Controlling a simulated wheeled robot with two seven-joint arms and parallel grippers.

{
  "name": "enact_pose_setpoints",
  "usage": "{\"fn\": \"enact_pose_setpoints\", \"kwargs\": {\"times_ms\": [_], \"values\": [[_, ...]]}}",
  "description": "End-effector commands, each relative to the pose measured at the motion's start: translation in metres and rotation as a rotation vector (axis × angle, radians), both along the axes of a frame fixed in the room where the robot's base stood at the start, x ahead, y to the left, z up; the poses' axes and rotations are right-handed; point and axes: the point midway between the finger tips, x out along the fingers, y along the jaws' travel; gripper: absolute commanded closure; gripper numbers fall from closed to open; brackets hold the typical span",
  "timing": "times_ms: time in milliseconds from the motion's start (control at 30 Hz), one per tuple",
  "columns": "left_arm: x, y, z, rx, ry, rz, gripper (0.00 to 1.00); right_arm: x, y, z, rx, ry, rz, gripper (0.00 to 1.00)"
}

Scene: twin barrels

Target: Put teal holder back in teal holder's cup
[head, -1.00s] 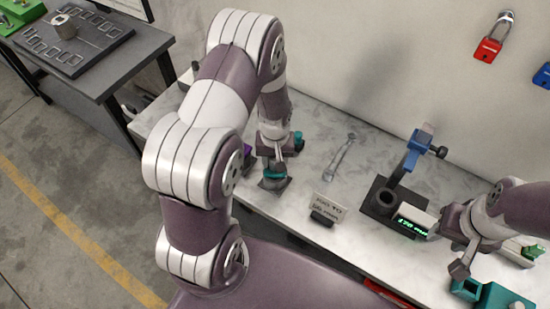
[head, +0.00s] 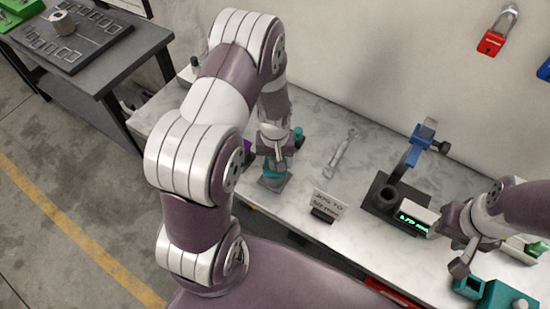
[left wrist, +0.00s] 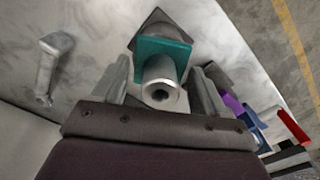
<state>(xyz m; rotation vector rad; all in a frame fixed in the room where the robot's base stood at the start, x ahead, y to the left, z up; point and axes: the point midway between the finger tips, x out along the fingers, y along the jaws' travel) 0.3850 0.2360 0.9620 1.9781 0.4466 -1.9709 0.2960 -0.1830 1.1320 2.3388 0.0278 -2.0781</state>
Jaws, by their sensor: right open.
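In the left wrist view a teal square collar (left wrist: 150,50) with a pale metal hollow shank (left wrist: 161,82) lies between the fingers of my left gripper (left wrist: 160,70); it looks like the teal holder. A dark square base (left wrist: 160,22) shows beyond it. I cannot tell whether the fingers touch the collar's sides, or how deep the holder sits. In the head view my left gripper (head: 273,152) is right above the teal part (head: 274,170) and its dark base (head: 271,184) on the bench. My right gripper (head: 452,248) is open at the right.
A card on a small stand (head: 326,207) and a wrench (head: 342,151) lie right of the left gripper. Farther right is a dark fixture with a blue post (head: 413,150) and green display (head: 413,222). A purple item (left wrist: 233,105) is close beside the left gripper.

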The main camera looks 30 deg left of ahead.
Motion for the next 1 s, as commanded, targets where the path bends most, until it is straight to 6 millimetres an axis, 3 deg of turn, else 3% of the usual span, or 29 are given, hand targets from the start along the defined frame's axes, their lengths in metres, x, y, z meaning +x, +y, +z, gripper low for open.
{"fn": "enact_pose_setpoints", "kwargs": {"times_ms": [367, 467, 800, 1000], "values": [[0.000, 0.000, 0.006, 0.000, 0.000, 0.000, 0.27, 0.000, 0.000, -0.002, 0.000, 0.000, 0.000, 0.57], [0.000, 0.000, 0.022, 0.000, -0.003, 0.000, 0.27, 0.000, 0.000, -0.005, 0.000, 0.000, 0.000, 0.57], [0.000, 0.000, 0.106, 0.001, -0.004, 0.000, 0.27, 0.000, 0.000, -0.018, 0.000, 0.000, 0.000, 0.57], [-0.001, 0.000, 0.126, 0.000, 0.000, 0.000, 0.27, 0.000, 0.000, -0.020, 0.000, 0.000, 0.000, 0.57]]}}
